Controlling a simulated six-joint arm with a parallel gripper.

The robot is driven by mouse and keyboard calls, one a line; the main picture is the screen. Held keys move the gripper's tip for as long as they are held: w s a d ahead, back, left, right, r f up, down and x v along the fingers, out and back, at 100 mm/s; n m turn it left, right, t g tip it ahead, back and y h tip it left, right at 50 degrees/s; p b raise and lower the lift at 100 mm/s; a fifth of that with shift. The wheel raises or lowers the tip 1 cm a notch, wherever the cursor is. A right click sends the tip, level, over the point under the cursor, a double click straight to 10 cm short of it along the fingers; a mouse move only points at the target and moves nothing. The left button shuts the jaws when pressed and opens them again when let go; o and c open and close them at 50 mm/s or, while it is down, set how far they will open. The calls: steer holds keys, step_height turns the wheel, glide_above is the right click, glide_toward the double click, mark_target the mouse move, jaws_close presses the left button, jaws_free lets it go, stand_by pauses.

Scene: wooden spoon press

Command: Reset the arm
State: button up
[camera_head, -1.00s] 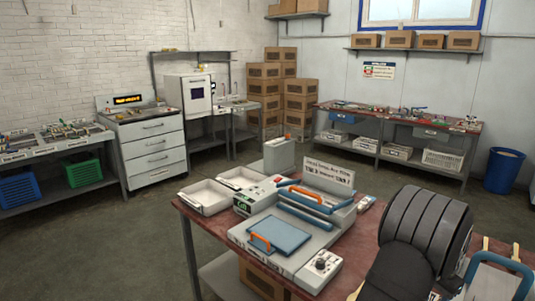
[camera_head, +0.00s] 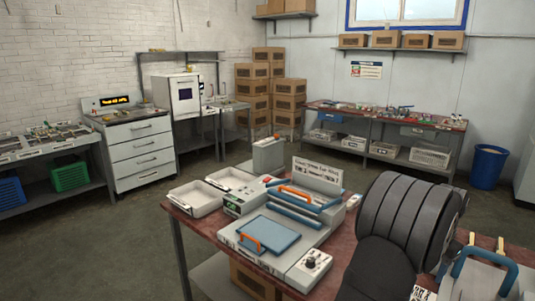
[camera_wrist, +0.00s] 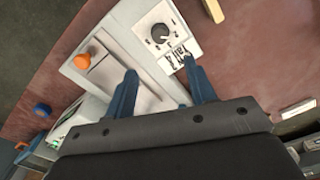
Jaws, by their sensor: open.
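My gripper (camera_wrist: 160,66) is open in the wrist view, with two blue fingers apart and nothing between them. Beneath it is a pale press unit with a dial box (camera_wrist: 160,33) and an orange handle (camera_wrist: 83,61). In the head view the press (camera_head: 245,241) stands on the red-brown table, with a blue plate (camera_head: 282,236) on its base. The dial box (camera_head: 310,265) is at its front right corner.
White trays (camera_head: 191,201) and a green-fronted box (camera_head: 240,202) stand left of the press. Bare red table (camera_wrist: 240,60) shows right of the fingers in the wrist view.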

step_height(320, 180, down, 12)
steer(key=shift+f, duration=0.15)
steer(key=shift+f+n, duration=0.25)
steer(key=shift+n, duration=0.05)
steer(key=n, duration=0.8)
steer(key=shift+n, duration=0.3)
step_height(320, 180, up, 6)
steer(key=shift+r, duration=0.25)
